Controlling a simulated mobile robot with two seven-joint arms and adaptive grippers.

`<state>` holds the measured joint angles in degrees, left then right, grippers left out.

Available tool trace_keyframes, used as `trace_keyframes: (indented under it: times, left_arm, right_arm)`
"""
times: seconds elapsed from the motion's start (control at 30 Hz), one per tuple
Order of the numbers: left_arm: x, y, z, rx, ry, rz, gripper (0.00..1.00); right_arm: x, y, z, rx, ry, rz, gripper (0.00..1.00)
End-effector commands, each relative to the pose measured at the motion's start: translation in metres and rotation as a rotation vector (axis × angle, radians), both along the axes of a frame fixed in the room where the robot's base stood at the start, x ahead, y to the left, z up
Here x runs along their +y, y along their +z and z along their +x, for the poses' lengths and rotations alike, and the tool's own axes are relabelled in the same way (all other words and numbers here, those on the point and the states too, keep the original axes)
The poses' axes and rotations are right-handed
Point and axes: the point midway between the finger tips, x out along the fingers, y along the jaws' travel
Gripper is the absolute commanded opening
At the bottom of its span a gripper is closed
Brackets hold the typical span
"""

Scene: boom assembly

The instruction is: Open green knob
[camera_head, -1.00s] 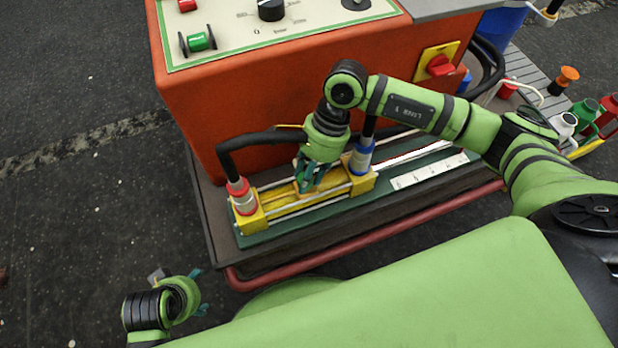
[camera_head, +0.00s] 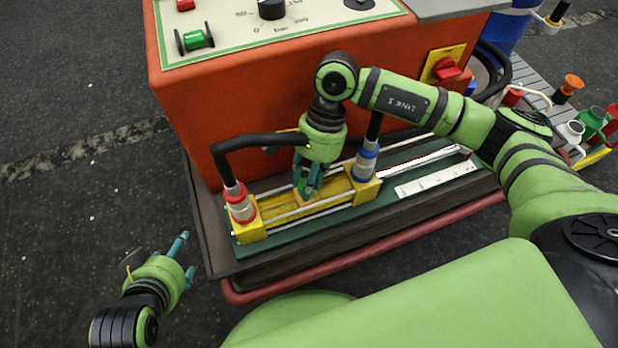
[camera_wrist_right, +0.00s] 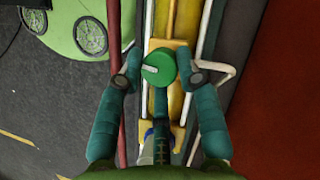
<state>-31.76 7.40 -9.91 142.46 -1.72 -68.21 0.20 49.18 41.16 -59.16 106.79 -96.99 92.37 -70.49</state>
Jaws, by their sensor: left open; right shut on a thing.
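The green knob (camera_wrist_right: 158,69) is round with a pale mark on its top. It sits on the yellow block unit (camera_head: 250,228) between the red-banded and blue-banded fittings. In the head view my right gripper (camera_head: 304,190) points down at the middle of this unit and hides the knob. In the right wrist view its fingers (camera_wrist_right: 159,62) stand on both sides of the knob, shut on it. My left gripper (camera_head: 186,256) is open and empty, over the floor left of the cart.
The orange machine (camera_head: 250,110) stands behind the unit; its panel carries a green part with black ends (camera_head: 195,39). A red rail (camera_head: 400,232) runs along the cart's front edge. A black hose (camera_head: 255,142) arches over the unit's left end. The floor at left is clear.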

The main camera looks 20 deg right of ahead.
Motion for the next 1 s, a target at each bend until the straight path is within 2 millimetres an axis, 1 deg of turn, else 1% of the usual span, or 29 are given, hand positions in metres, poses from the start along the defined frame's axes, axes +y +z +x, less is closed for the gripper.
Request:
trace_keyframes:
  times: [0.03,0.3,0.33,0.37,0.67,0.77,0.87,1.0]
  left_arm:
    - [0.0,0.001,0.001,-0.003,-0.001,0.0,0.7]
    - [0.0,0.001,0.001,-0.003,-0.001,0.0,0.7]
    - [0.0,0.001,0.001,-0.003,-0.001,0.0,0.7]
    - [0.0,0.001,0.0,-0.002,-0.001,0.0,0.7]
    - [0.0,0.0,0.0,-0.001,0.0,0.0,0.7]
    - [0.0,0.0,0.0,-0.001,0.0,0.0,0.7]
    - [0.0,0.0,0.0,-0.001,0.0,0.0,0.7]
    - [0.0,0.0,0.0,-0.001,0.0,0.0,0.7]
  right_arm:
    - [0.007,0.005,0.0,-0.007,0.008,0.023,0.03]
    - [0.007,0.005,0.0,-0.006,0.008,0.024,0.03]
    - [0.007,0.005,0.0,-0.006,0.008,0.024,0.43]
    - [0.008,0.005,0.0,-0.007,0.009,0.024,0.56]
    - [0.004,0.003,0.0,-0.002,0.003,0.014,0.56]
    - [0.002,0.008,0.002,-0.003,0.002,0.012,0.56]
    - [-0.002,0.02,0.006,-0.006,0.001,0.012,0.56]
    - [-0.011,0.048,0.012,-0.008,0.002,0.012,0.56]
